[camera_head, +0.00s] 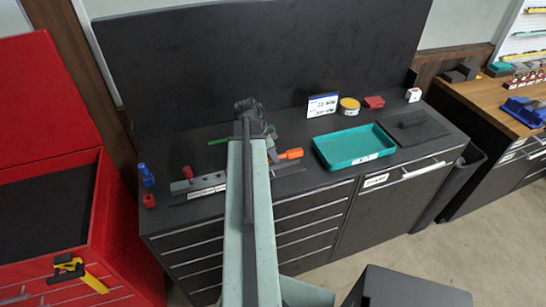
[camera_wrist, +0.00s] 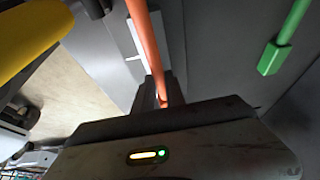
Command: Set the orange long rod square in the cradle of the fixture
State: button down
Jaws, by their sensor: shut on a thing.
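The orange long rod (camera_wrist: 146,45) runs from the top edge of the wrist view down between the jaws of my gripper (camera_wrist: 160,92), which is shut on it. In the head view an orange piece with a blocky end (camera_head: 291,154) shows just right of my arm and looks like part of this rod. My arm hides the gripper and the rest of the rod there. A grey block with a white label strip (camera_head: 208,184) lies at the bench's left front; I cannot tell for sure whether it is the fixture. The cradle is not clearly visible.
A green rod (camera_wrist: 297,22) with a block end lies to the right in the wrist view. On the bench, a teal tray (camera_head: 353,161) stands right of the arm. A yellow round thing (camera_head: 349,106) and a red block (camera_head: 373,102) stand behind it. A red cabinet (camera_head: 110,215) borders the left.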

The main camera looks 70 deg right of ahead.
jog(key=shift+f, duration=0.25)
dwell(0.3)
jog(key=c, duration=1.3)
grip_release()
jog(key=p+v, duration=0.7)
jog(key=v, duration=0.1)
jog(key=shift+f, duration=0.1)
